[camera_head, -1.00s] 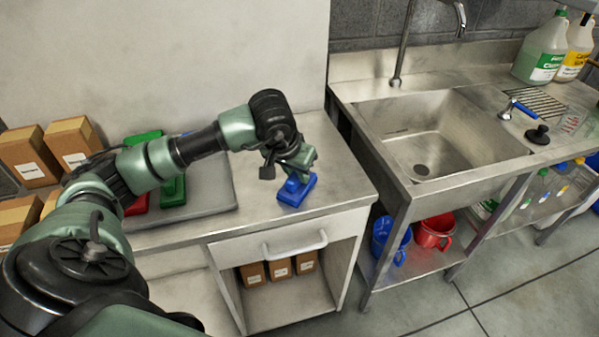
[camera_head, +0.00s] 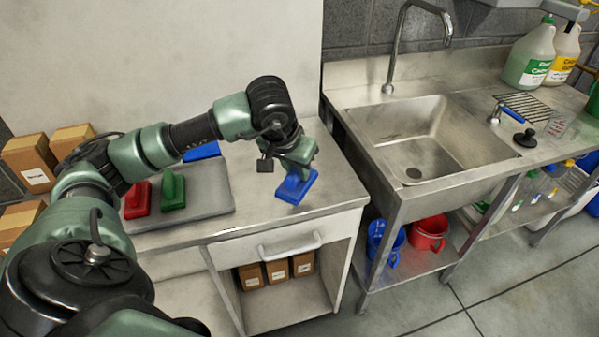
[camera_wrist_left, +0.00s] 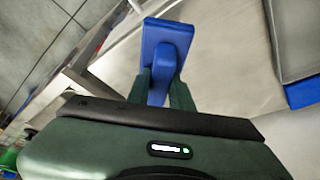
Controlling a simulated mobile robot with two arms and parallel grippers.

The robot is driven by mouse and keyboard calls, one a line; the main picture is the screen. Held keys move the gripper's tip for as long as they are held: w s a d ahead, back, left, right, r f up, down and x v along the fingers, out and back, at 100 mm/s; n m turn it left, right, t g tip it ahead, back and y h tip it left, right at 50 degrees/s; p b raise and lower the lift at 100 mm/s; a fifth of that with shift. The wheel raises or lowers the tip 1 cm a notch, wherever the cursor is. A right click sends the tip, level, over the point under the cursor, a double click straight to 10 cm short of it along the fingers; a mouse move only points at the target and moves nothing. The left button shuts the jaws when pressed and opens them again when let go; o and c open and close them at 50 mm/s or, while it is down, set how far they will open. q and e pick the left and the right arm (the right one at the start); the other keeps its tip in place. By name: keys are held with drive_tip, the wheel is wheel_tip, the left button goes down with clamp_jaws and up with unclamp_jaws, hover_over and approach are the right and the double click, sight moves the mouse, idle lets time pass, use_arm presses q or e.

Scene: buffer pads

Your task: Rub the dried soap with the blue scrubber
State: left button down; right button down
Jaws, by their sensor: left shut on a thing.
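My left gripper (camera_head: 294,168) is shut on the handle of the blue scrubber (camera_head: 297,188), at the right part of the grey counter top. The scrubber is turned at an angle on or just above the surface; I cannot tell whether it touches. In the left wrist view the blue scrubber (camera_wrist_left: 168,38) sits between the two dark green fingers (camera_wrist_left: 160,90), its block beyond the fingertips. I cannot make out the dried soap in either view. My right gripper is not in view.
A grey tray (camera_head: 215,205) left of the scrubber holds a red pad (camera_head: 138,200) and a green pad (camera_head: 173,190); a blue pad (camera_head: 203,151) shows at its back. Cardboard boxes (camera_head: 28,165) stand at far left. The sink (camera_head: 415,150) is right, across a gap.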

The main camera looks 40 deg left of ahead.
use_arm(q)
drive_tip(key=shift+r+p, duration=0.4)
drive_tip(key=shift+r, duration=0.7)
drive_tip(key=shift+w+a, duration=0.1)
drive_tip(key=shift+a, duration=0.05)
